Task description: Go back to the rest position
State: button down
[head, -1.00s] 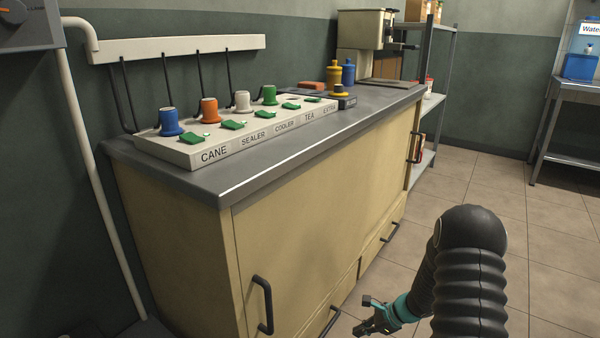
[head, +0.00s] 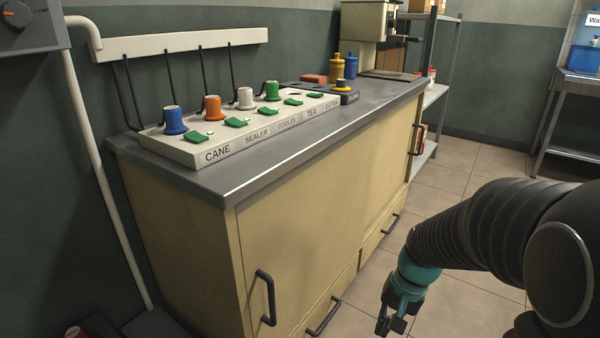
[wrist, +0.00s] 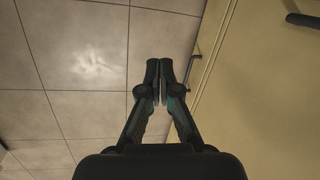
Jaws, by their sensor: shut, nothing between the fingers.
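My gripper (head: 389,325) hangs low in front of the cream cabinet (head: 300,245), over the tiled floor, pointing down. In the wrist view my gripper (wrist: 160,82) has its two dark fingers together with nothing between them. The cabinet front (wrist: 265,100) fills the right of that view. No object is in or touching the gripper.
A labelled panel (head: 212,153) with coloured plugs and green switches lies on the grey counter (head: 235,187). A dark handle (head: 267,297) juts from the cabinet near the gripper. A shelf rack (head: 432,105) stands behind. The tiled floor (head: 480,165) beyond is clear.

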jog(key=s+a+r+n+t+h+p, duration=0.1)
jog(key=s+r+n+t, duration=0.1)
jog(key=s+r, duration=0.3)
jog(key=s+r+n+t+h+p, duration=0.1)
jog(key=s+r, duration=0.5)
jog(key=r, duration=0.7)
jog(key=n+t+p, duration=0.1)
jog(key=t, duration=0.1)
jog(key=shift+a+r+n+t+h, duration=0.3)
jog(key=shift+a+t, duration=0.05)
jog(key=shift+t, duration=0.05)
jog(key=shift+s, duration=0.1)
